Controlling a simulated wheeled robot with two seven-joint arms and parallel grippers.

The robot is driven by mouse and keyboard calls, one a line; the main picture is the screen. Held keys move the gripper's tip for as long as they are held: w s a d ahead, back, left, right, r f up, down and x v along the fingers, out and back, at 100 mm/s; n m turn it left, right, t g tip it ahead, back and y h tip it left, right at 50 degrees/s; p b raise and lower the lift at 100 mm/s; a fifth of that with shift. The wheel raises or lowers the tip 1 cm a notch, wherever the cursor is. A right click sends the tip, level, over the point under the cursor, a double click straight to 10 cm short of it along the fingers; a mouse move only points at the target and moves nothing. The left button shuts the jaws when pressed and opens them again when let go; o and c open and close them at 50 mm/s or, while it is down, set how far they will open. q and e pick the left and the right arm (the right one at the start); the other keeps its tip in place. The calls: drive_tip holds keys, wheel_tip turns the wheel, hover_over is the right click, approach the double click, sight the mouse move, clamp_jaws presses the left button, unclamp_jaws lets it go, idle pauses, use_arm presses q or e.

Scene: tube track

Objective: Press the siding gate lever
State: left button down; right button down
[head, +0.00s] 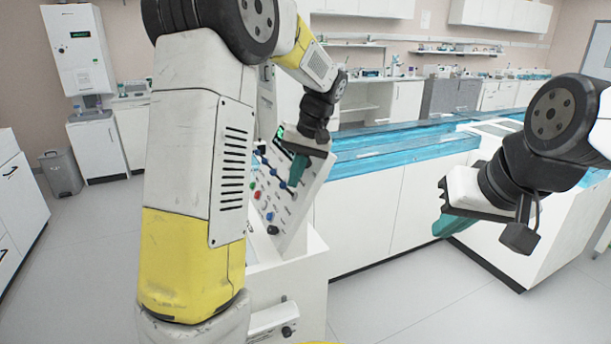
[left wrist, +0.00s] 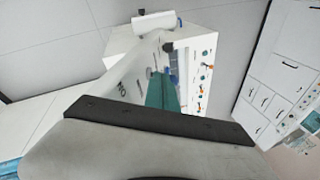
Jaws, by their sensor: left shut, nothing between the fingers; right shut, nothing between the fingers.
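A tilted white control panel (head: 305,192) stands in the head view with a small green display and several coloured knobs and levers. I cannot read its labels, so I cannot tell which control is the siding gate lever. My left gripper (head: 296,172) is shut and empty, its teal fingers pointing down in front of the panel's upper part. In the left wrist view the shut teal fingers (left wrist: 163,92) show beside the panel face (left wrist: 205,75) with its coloured controls. I cannot tell whether they touch it. My right gripper (head: 450,224) is shut and empty, away from the panel.
A long white bench (head: 385,215) with clear blue tube track (head: 400,143) on top runs behind and right of the panel. My left arm hides part of the panel's left side. A grey bin (head: 61,174) and white cabinets stand at the left. The floor between is clear.

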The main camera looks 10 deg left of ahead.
use_arm(q)
drive_tip(key=shift+s+a, duration=0.1)
drive_tip(key=a+t+h, duration=0.1)
drive_tip(key=h, duration=0.1)
drive_tip(key=s+a+f+t+h, duration=0.1)
drive_tip(key=shift+s+a+f+n+t+h, duration=0.1)
drive_tip(key=shift+s+a+n+t+h, duration=0.2)
drive_tip(key=shift+h, duration=0.1)
drive_tip(key=shift+d, duration=0.2)
drive_tip(key=shift+w+d, duration=0.45)
drive_tip(key=shift+d, duration=0.05)
drive_tip(key=shift+r, duration=0.2)
